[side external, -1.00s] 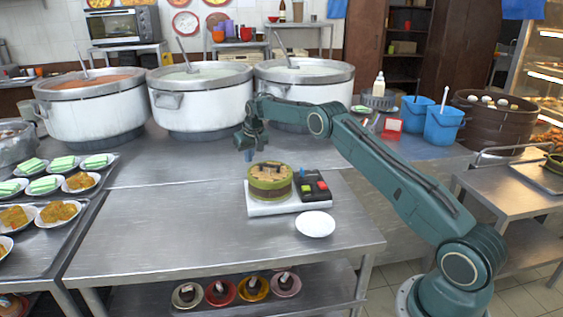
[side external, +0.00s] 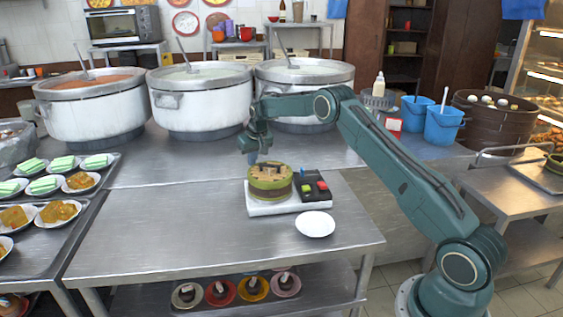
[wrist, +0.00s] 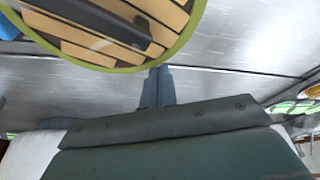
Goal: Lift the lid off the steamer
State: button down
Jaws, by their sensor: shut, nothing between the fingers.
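The steamer (side external: 269,190) is a small round green-and-brown container on a white board on the metal table. Its lid (side external: 268,171) sits on top, with tan slats, a green rim and a dark handle. In the wrist view the lid (wrist: 90,52) fills the upper left, and its dark bar handle (wrist: 100,20) crosses the slats. My gripper (side external: 253,158) is just above and to the left of the steamer in the side view, pointing down. Its blue fingers (wrist: 157,85) are shut together and empty, close to the lid's rim but not on the handle.
A black block with green and red parts (side external: 314,187) stands right of the steamer on the white board (side external: 275,209). A white plate (side external: 315,224) lies in front. Large stockpots (side external: 202,98) stand behind.

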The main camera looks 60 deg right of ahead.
aim_at(260, 164)
jog(key=shift+s, duration=0.1)
jog(key=shift+s+a, duration=0.35)
jog(key=shift+s, duration=0.45)
jog(key=shift+s+a, duration=0.35)
jog(key=shift+s, duration=0.5)
jog(key=shift+s+a, duration=0.35)
jog(key=shift+s, duration=0.45)
jog(key=shift+w+d, duration=0.1)
jog(key=shift+w, duration=0.05)
jog(key=shift+w+d, duration=0.35)
jog(key=shift+w, duration=0.55)
jog(key=shift+w+d, duration=0.35)
jog(key=shift+w, duration=0.55)
jog(key=v, duration=1)
jog(key=c, duration=1.4)
grip_release()
jog(key=shift+o, duration=0.2)
jog(key=shift+r, duration=0.1)
